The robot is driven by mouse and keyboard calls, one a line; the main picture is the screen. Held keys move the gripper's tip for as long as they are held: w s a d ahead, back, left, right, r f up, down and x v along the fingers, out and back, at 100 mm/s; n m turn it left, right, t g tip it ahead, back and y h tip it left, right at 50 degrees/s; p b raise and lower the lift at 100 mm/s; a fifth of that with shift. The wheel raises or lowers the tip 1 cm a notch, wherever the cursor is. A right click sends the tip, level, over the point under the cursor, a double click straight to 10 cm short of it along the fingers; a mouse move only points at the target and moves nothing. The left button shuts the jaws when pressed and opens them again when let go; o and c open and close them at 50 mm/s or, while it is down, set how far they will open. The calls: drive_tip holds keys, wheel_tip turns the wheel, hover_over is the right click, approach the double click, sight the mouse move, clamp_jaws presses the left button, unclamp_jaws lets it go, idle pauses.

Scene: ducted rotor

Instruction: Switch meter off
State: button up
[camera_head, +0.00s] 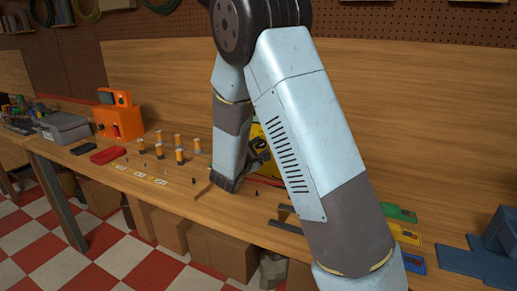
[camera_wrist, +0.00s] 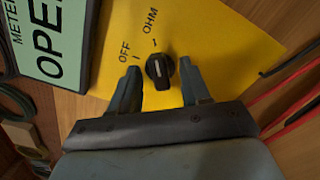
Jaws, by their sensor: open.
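The yellow meter (camera_wrist: 225,35) fills the middle of the wrist view. Its pale green display (camera_wrist: 45,35) shows "METER" and large letters reading "OPE", cut off at the edge. The black dial knob (camera_wrist: 160,70) has a white mark that appears to point toward the OHM label (camera_wrist: 150,20). The OFF label (camera_wrist: 124,51) is to the left of that. My gripper (camera_wrist: 160,88) is open, with one finger on each side of the knob and gaps visible. In the head view the meter (camera_head: 257,137) is mostly hidden behind my arm.
In the wrist view, red and black leads (camera_wrist: 290,105) lie at the right. In the head view, an orange device (camera_head: 120,120), a red case (camera_head: 107,155) and several orange-topped posts (camera_head: 179,147) stand left on the bench. Green and yellow items (camera_head: 400,213) lie at the right.

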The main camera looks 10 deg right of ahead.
drive_tip(key=shift+w, duration=0.1)
drive_tip(key=shift+c, duration=0.4)
drive_tip(key=shift+d, duration=0.1)
clamp_jaws()
drive_tip(key=n, duration=0.5)
drive_tip(key=shift+n, duration=0.3)
drive_tip(key=n, duration=0.5)
drive_tip(key=shift+w+r, duration=0.1)
drive_tip(key=shift+a, duration=0.2)
idle(0.4)
drive_tip(key=shift+o, duration=0.4)
unclamp_jaws()
